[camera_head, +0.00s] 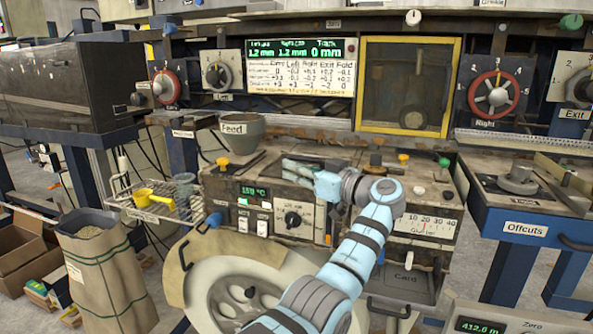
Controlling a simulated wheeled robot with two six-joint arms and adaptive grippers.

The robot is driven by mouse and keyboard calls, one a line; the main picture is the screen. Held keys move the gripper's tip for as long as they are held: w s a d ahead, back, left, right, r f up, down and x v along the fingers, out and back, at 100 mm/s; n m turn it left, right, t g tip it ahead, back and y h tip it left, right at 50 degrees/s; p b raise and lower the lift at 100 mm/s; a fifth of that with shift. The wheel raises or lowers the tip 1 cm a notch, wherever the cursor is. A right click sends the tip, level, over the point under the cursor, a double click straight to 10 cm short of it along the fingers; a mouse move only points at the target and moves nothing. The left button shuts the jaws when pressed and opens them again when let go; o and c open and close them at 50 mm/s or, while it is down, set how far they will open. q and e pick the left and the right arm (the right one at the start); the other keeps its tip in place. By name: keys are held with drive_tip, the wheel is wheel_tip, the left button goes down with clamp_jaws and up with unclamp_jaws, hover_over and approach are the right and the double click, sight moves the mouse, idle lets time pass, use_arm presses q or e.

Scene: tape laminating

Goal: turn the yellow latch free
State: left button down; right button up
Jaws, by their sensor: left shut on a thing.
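My left gripper (297,171) is at the end of the light blue arm, over the front top edge of the machine's middle block, with its fingers pointing left. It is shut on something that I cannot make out. No yellow latch shows clearly between the fingers. A yellow knob (222,161) stands on the machine top to the left, apart from the gripper. Another yellow knob (403,157) stands to the right, behind my wrist. Which of them is the latch, I cannot tell. My right gripper is not in view.
A yellow-framed window (409,84) stands behind. A grey-green Feed bowl (240,132) is behind left of the gripper. The control panel (268,211) with a black dial lies below it. A wire basket (157,204) with a yellow scoop hangs left; the Offcuts table (529,217) is at right.

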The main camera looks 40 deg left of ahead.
use_arm(q)
drive_tip(key=c, duration=1.7)
unclamp_jaws()
drive_tip(key=shift+w, duration=0.1)
drive_tip(key=d, duration=1.2)
drive_tip(key=shift+s, duration=0.3)
